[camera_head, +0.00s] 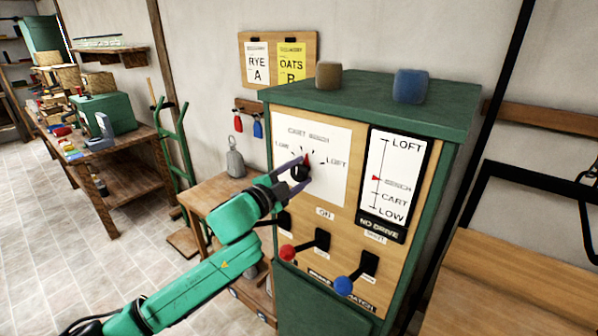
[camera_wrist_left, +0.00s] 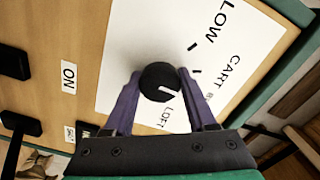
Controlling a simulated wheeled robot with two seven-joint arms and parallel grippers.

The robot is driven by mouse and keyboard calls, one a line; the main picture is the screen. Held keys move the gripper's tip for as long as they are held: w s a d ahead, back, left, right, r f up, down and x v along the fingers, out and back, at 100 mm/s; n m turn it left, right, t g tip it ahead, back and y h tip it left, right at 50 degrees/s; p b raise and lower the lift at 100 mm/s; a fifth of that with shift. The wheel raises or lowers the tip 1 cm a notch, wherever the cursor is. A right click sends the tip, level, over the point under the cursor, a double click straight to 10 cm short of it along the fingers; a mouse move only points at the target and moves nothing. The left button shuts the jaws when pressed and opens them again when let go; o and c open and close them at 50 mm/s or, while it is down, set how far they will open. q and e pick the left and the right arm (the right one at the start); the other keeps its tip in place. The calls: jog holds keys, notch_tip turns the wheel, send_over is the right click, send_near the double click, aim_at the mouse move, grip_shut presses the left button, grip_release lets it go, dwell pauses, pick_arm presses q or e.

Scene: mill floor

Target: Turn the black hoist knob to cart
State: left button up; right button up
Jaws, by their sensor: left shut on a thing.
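The black hoist knob (camera_head: 298,174) sits on a white dial plate (camera_head: 335,150) lettered LOW, CART, BENCH and LOFT, on the green cabinet's wooden front. My left gripper (camera_head: 300,168) is shut on the knob, a purple finger on either side. In the left wrist view the knob (camera_wrist_left: 158,78) lies between the fingertips, and its white mark faces the side of BENCH and LOFT, away from LOW. A red pointer (camera_head: 307,159) shows above the knob in the head view. On the black-framed scale (camera_head: 393,170) a red arrow stands at BENCH. My right gripper is out of view.
Below the dial are a red-knobbed lever (camera_head: 287,253) and a blue-knobbed lever (camera_head: 344,286). A brown block (camera_head: 328,76) and a blue block (camera_head: 411,86) sit on the cabinet top. A wooden bench (camera_head: 215,190) stands left of the cabinet. Tiled floor at left is open.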

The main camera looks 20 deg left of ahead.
pick_arm(q)
jog(key=n+p, duration=0.1)
jog(key=n, duration=0.2)
jog(key=shift+n, duration=0.7)
jog(key=o, duration=1)
jog(key=shift+f, duration=0.1)
jog(key=o, duration=0.3)
jog(key=shift+a, duration=0.1)
jog(key=shift+o, duration=0.2)
jog(key=shift+w, duration=0.15)
